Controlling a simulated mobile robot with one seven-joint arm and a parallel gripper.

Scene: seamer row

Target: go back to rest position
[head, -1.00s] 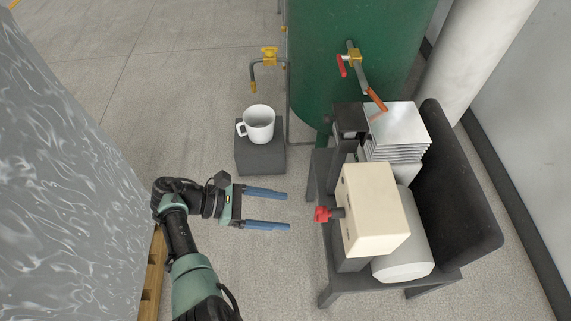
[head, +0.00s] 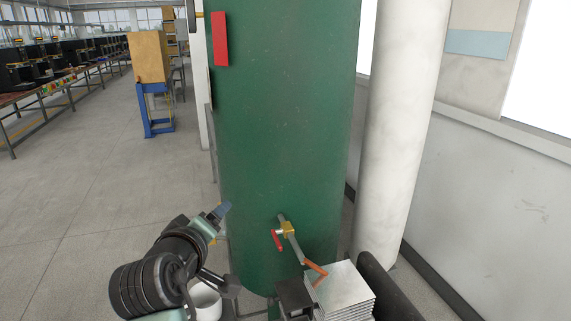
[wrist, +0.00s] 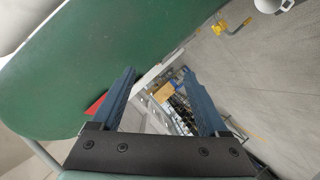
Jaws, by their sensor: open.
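My gripper (head: 224,210) is raised in front of the lower left part of the green tank (head: 285,120) in the head view. In the wrist view my gripper (wrist: 158,85) shows two blue fingers spread apart with nothing between them. The green tank (wrist: 100,50) fills the upper left of that view. My arm covers much of the white mug (head: 206,302) at the bottom of the head view. The mug (wrist: 272,5) also shows at the top edge of the wrist view, apart from the fingers.
A tap with a red handle (head: 278,240) juts from the tank. Stacked metal sheets (head: 340,290) lie at the lower right, beside a dark chair back (head: 388,290). A white column (head: 398,130) stands right of the tank. Open floor (head: 90,210) lies to the left.

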